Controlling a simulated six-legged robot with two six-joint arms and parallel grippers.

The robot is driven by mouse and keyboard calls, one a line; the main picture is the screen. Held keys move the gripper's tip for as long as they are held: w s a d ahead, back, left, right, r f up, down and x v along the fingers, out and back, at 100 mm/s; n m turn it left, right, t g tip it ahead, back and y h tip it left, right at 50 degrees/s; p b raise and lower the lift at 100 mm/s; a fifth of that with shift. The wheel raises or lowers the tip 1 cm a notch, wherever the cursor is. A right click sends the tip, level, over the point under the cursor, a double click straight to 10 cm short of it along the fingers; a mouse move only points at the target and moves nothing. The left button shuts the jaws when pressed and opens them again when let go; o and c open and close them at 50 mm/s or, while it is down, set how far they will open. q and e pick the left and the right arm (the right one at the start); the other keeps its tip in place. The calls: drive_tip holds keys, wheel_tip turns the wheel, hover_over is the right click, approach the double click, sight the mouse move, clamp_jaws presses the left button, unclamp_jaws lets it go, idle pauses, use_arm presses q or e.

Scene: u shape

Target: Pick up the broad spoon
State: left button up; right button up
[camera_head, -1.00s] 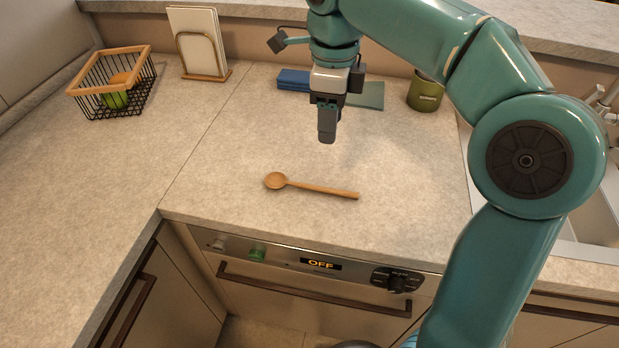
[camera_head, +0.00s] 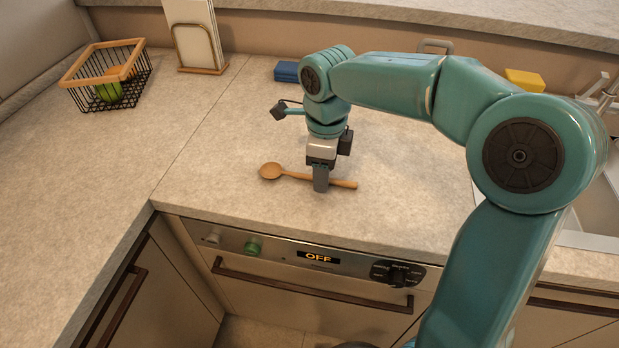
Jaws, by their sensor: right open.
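The broad wooden spoon (camera_head: 271,171) lies on the counter (camera_head: 225,150) near its front edge, bowl to the left and handle to the right. My right gripper (camera_head: 320,187) points down at the middle of the handle, and its fingers hide a short piece of it. The gripper is open. I cannot tell from this angle whether the handle lies between the fingers. My left gripper is not in view.
A wire basket (camera_head: 140,86) with green produce stands at the back left. A napkin holder (camera_head: 203,69) and a blue item (camera_head: 286,71) are at the back. A yellow sponge (camera_head: 525,80) and the sink (camera_head: 597,190) are at the right.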

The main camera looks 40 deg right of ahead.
drive_tip(key=shift+w+f, duration=0.1)
drive_tip(key=shift+f, duration=0.25)
clamp_jaws()
drive_tip(key=shift+r, duration=0.1)
